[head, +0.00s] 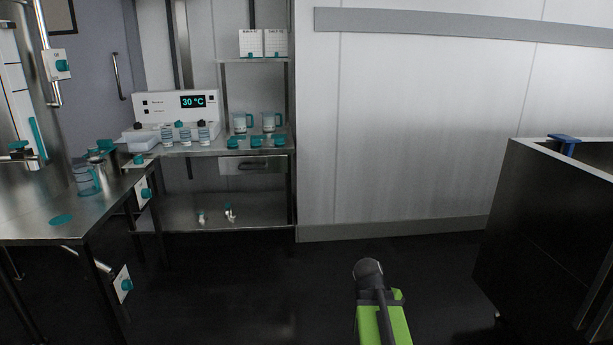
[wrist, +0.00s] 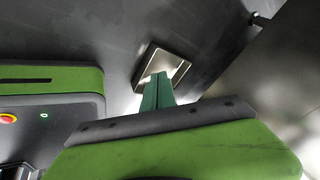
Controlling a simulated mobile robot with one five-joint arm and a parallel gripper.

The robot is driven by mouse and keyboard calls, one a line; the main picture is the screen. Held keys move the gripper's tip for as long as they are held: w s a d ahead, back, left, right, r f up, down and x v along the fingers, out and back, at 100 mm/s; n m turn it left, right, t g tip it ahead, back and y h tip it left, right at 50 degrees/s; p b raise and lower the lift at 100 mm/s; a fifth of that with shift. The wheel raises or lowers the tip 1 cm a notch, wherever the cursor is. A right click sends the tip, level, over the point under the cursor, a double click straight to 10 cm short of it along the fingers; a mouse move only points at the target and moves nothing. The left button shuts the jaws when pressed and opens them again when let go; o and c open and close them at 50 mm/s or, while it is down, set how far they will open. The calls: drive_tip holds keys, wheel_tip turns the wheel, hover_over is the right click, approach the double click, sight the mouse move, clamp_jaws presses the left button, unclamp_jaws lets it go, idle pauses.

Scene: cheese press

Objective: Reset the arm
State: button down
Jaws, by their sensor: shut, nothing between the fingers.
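My gripper (wrist: 157,92) shows in the wrist view, with its teal fingers pressed together and nothing between them. The fingers point at a square metal-rimmed recess (wrist: 175,66) in a dark surface; I cannot tell how far apart they are. In the head view my green arm with its dark grey joint stands at the bottom, right of centre, over dark floor. The fingers are hidden in that view.
A steel table (head: 35,215) with a jug (head: 86,178) stands at the left. A steel shelf unit (head: 272,212) with a 30 °C device (head: 175,108) stands behind. A dark steel vat or cabinet (head: 545,225) stands at the right. Floor (head: 260,290) between them is clear.

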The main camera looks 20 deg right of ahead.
drive_tip(key=w+a+n+t+y+p, duration=0.15)
drive_tip(key=w+a+n, duration=0.25)
drive_tip(key=a+n, duration=1.1)
drive_tip(key=w+a+n+t+y+p, duration=0.1)
drive_tip(key=w+a+n+y, duration=0.2)
drive_tip(key=a+n, duration=1.2)
wheel_tip(320, 180, up, 38)
drive_tip(key=p, duration=3.7)
drive_tip(key=shift+w+a+r+n+p, duration=0.2)
drive_tip(key=shift+n+p, duration=0.1)
